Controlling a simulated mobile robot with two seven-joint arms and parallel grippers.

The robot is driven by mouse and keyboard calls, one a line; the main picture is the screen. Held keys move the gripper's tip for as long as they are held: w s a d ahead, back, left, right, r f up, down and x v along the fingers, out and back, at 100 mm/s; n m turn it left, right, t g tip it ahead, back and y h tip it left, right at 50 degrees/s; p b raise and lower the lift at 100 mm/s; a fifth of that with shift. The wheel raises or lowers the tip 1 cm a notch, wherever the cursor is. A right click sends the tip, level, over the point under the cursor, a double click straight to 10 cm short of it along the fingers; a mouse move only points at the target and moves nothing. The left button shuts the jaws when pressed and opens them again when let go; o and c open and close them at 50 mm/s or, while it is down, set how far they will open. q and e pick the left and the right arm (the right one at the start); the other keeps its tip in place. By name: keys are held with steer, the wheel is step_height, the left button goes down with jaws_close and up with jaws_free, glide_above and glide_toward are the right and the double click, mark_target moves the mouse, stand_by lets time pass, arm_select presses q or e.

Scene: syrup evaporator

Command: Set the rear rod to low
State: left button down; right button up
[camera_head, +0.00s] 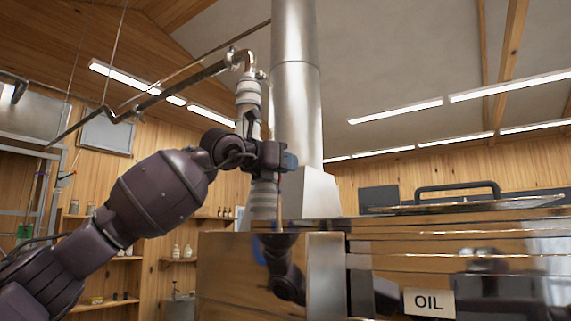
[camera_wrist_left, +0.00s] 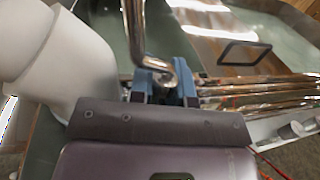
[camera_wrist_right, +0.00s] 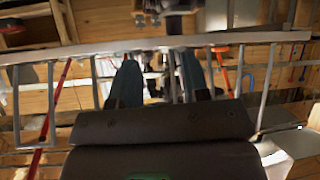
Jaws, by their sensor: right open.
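My left gripper (camera_head: 289,161) is raised beside the tall metal stack and the white banded pipe in the head view. In the left wrist view, its blue fingers (camera_wrist_left: 166,82) are on either side of the curled end of a bent shiny metal rod (camera_wrist_left: 136,30). Whether they press on it is unclear. I cannot tell if this is the rear rod, and no low mark is readable. My right gripper (camera_wrist_right: 158,78) is open and empty in the right wrist view; it is outside the head view.
The stack (camera_head: 297,90) rises from the evaporator. A white banded pipe (camera_head: 248,95) with a metal elbow stands left of it. Long bars (camera_head: 170,88) cross the upper left. A pale rail (camera_wrist_right: 240,38) crosses before my right gripper.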

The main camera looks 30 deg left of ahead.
arm_select(q)
step_height(320, 180, down, 3)
steer(key=b, duration=0.3)
steer(key=shift+w, duration=0.1)
steer(key=c, duration=1.4)
jaws_free()
steer(key=shift+f, duration=0.1)
steer(key=shift+o, duration=0.6)
steer(key=b+v, duration=0.2)
steer(key=v, duration=0.9)
